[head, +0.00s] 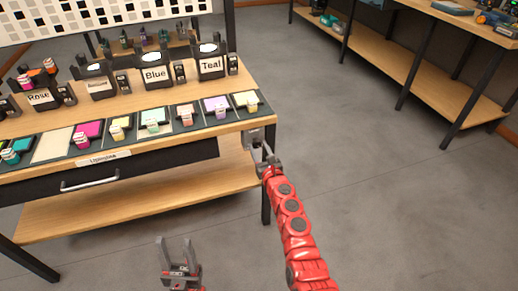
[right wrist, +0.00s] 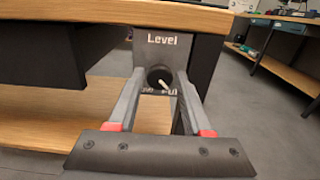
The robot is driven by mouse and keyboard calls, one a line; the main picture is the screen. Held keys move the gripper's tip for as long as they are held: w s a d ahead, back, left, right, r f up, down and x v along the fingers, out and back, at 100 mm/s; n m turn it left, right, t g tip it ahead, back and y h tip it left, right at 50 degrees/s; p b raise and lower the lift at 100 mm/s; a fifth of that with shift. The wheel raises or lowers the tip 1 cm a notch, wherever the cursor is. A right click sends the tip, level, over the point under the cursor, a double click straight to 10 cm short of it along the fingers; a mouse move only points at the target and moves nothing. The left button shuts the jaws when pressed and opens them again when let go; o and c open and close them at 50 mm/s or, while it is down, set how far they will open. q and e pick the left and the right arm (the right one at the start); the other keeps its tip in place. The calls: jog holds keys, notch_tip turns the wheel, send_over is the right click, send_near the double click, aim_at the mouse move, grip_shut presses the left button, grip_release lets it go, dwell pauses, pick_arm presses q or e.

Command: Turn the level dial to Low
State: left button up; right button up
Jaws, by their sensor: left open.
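The level dial (right wrist: 158,77) is a dark round knob with a pale pointer slanting down and right. It sits on a grey plate marked "Level" (right wrist: 163,48) at the table's end. Lettering below the knob is partly hidden; an ending like "ull" shows at the right. My right gripper (right wrist: 160,82) is open, with one finger on each side of the knob; whether the tips touch it I cannot tell. In the head view my right gripper (head: 265,158) is at the table's right front corner, by the plate (head: 253,137). My left gripper (head: 176,250) is open and empty, low before the table.
A drawer handle (head: 90,180) and a lower shelf (head: 140,205) are at the front. The floor to the right is clear.

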grip_shut()
jog(key=shift+n, duration=0.3)
